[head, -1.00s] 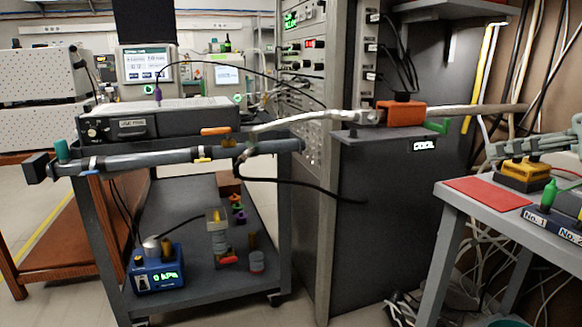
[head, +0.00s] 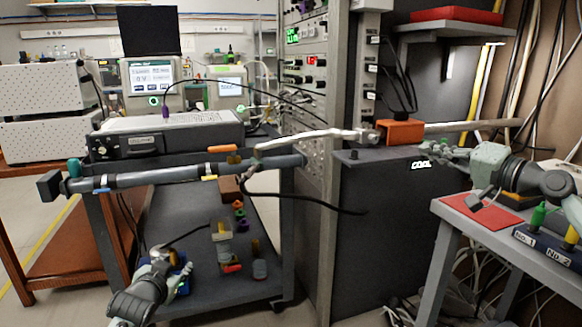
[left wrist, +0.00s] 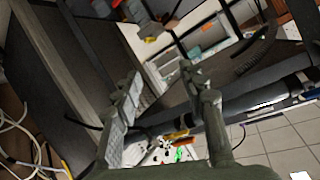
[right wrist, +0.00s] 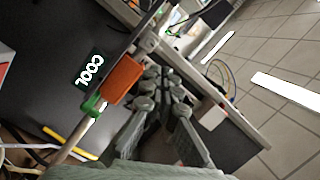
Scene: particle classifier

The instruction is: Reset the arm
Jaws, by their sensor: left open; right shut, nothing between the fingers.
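My left gripper (head: 176,272) is low at the left in the head view, in front of the blue box on the cart's lower shelf. It is open and empty; its spread fingers also show in the left wrist view (left wrist: 163,77). My right gripper (head: 432,150) points left above the grey side table, beside the dark cabinet marked COOL. It is shut with nothing held; its fingertips come together in the right wrist view (right wrist: 164,78). The orange block (head: 400,132) on the pipe is left of it in the head view, apart from its fingertips.
A long grey pipe (head: 140,179) runs along the front of the cart. The dark cabinet (head: 385,210) stands in the middle. A red mat (head: 480,214) and a labelled holder with a green piece (head: 539,215) lie on the side table. Floor shows at the far left.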

